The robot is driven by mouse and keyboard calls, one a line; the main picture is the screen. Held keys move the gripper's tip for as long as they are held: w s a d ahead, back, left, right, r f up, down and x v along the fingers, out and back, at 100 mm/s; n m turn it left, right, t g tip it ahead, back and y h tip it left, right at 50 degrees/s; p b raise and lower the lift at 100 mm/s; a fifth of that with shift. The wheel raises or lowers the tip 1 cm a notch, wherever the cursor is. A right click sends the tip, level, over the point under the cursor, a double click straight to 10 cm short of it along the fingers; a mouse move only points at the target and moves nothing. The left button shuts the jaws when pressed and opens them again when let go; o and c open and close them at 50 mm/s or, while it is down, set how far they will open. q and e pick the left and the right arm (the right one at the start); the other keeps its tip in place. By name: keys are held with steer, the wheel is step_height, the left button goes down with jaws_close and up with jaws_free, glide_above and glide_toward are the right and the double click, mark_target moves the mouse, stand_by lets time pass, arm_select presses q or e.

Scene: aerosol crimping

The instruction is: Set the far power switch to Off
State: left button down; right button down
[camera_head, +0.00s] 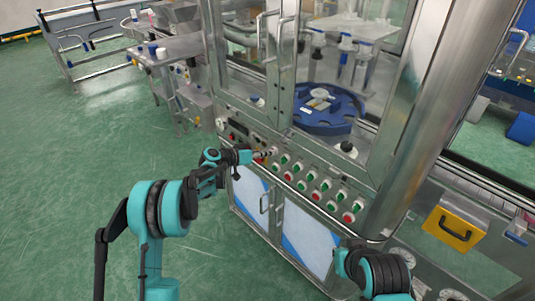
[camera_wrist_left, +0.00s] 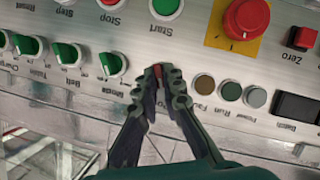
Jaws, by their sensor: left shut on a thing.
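My left gripper (camera_head: 266,154) is at the machine's control panel, at the panel's upper left part in the head view. In the left wrist view the left gripper's fingertips (camera_wrist_left: 158,84) are closed together on a small red knob (camera_wrist_left: 157,71), which I take to be the far power switch. The fingers hide most of this knob and its label, so I cannot read its position. The panel appears upside down in this view. My right arm comes in at the lower right of the head view; its gripper is not in view.
A green selector switch (camera_wrist_left: 112,65) sits close beside the fingers. Indicator lamps (camera_wrist_left: 231,91) lie on their other side. A large red emergency button (camera_wrist_left: 246,16) on a yellow plate and a green start button (camera_wrist_left: 165,7) are nearby. Glass doors stand above the panel.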

arm_select(q)
steer(key=shift+n+h, duration=0.3)
steer(key=shift+n, duration=0.1)
stand_by(0.3)
steer(key=c, duration=1.7)
jaws_free()
steer(key=v, duration=1.2)
steer(key=shift+r, duration=0.15)
